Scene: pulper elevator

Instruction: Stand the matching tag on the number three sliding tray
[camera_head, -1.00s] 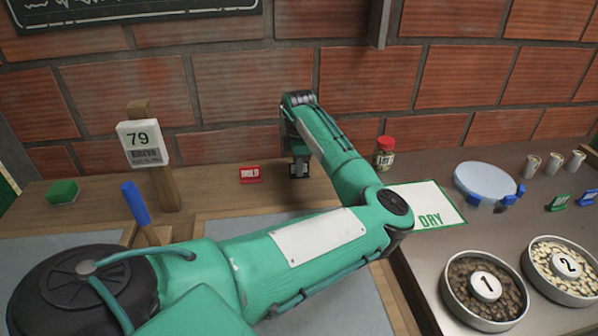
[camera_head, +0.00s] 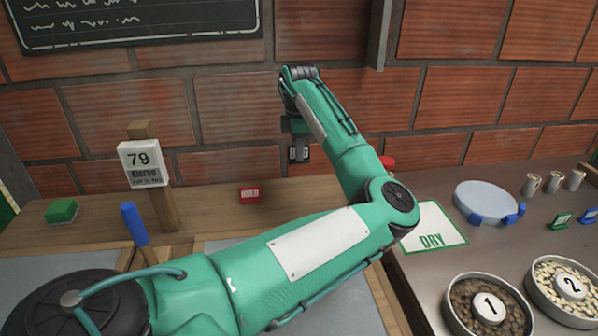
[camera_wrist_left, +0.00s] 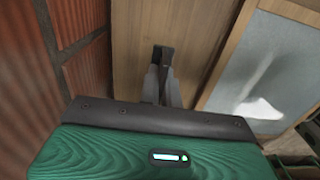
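A small red tag (camera_head: 250,195) with white lettering stands on the wooden counter near the brick wall. A green tag (camera_head: 560,220) and a blue tag (camera_head: 589,217) stand at the right edge. My left gripper (camera_head: 298,153) hangs above the back of the counter, right of the red tag. In the left wrist view its fingers (camera_wrist_left: 162,56) point down at bare wood, tips together, with nothing seen between them. My right gripper is out of view.
A post with a "79" card (camera_head: 143,163), a blue handle (camera_head: 135,222) and a green block (camera_head: 61,211) are at left. A DRY mat (camera_head: 433,229), a pale round dish (camera_head: 486,200) and small cups (camera_head: 553,183) are at right. A red-lidded jar is mostly hidden by my arm.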

